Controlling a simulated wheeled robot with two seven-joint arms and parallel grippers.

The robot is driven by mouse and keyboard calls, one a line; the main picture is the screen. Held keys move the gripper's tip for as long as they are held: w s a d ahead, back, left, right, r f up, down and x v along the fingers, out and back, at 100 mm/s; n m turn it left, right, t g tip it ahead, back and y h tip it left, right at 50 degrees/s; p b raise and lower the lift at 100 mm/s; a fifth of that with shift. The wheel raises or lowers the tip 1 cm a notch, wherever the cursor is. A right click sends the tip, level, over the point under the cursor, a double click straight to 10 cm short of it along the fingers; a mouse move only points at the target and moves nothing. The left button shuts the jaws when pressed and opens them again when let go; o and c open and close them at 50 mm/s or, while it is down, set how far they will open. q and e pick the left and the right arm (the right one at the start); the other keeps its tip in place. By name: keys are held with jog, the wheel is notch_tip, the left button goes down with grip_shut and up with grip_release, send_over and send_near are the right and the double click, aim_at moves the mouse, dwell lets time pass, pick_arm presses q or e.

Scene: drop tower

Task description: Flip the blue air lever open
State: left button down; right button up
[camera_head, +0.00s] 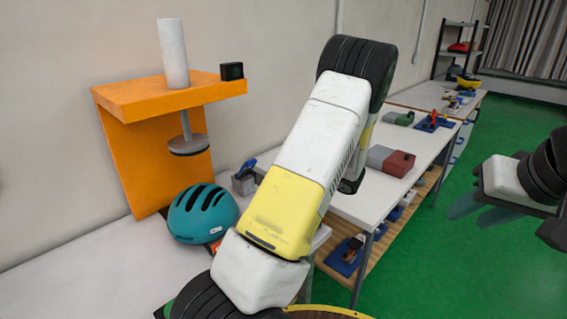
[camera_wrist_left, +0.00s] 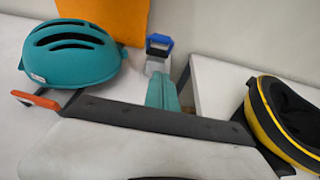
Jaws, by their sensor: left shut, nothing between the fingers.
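The blue lever (camera_head: 248,165) sits on top of a grey block (camera_head: 243,183) on the white table, just right of the teal helmet. In the left wrist view the blue lever (camera_wrist_left: 159,42) shows just beyond the fingertips. My left gripper (camera_wrist_left: 161,84) is shut and empty, its teal fingers pointing toward the lever; I cannot tell if they touch the block. In the head view my left arm hides that gripper. My right gripper (camera_head: 470,215) is open and empty over the green floor at the right.
The teal helmet (camera_head: 202,213) stands close left of the lever; an orange-red handle (camera_wrist_left: 36,100) is nearer me. An orange stand (camera_head: 140,160) behind holds a white cylinder (camera_head: 173,54) and a black box (camera_head: 231,71). Another white table (camera_head: 370,205) carries a red-grey box (camera_head: 391,160).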

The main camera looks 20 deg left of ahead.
pick_arm(q)
jog(key=a+r+x, duration=0.1)
jog(key=r+x, duration=0.1)
jog(key=x, duration=1.1)
jog(key=shift+r, duration=0.3)
jog(key=shift+w+r, duration=0.1)
